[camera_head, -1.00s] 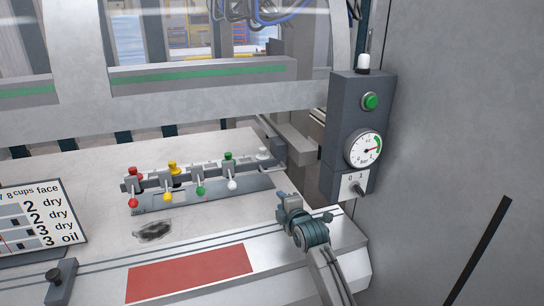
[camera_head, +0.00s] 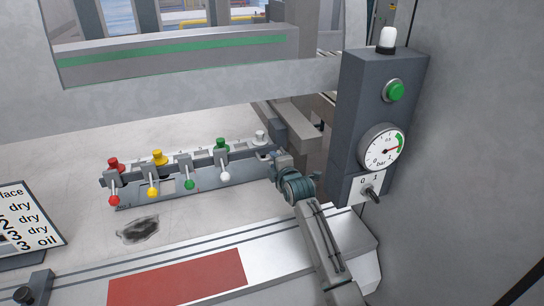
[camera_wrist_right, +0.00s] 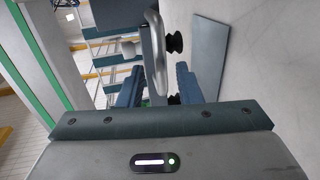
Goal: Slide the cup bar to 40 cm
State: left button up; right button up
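The cup bar (camera_head: 208,177) is a grey rail on the light table. It carries red, yellow, green and white knobs on top and ball-ended levers in front. My right gripper (camera_head: 274,161) is at the bar's right end. In the right wrist view its two dark fingers (camera_wrist_right: 157,88) are apart, with a rounded metal handle (camera_wrist_right: 154,55) reaching between them. Gaps show on both sides of the handle. Black suction cups (camera_wrist_right: 174,43) show beside the handle. I cannot read any scale along the bar. My left gripper is out of view.
A grey control box (camera_head: 352,105) with a green button, gauge and switch stands right of my right arm. A sign (camera_head: 22,222) stands at the left. A red panel (camera_head: 180,277) lies on the front ledge.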

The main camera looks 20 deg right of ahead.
jog(key=shift+p+x, duration=0.3)
jog(key=shift+x, duration=1.4)
jog(key=shift+f, duration=0.1)
grip_shut()
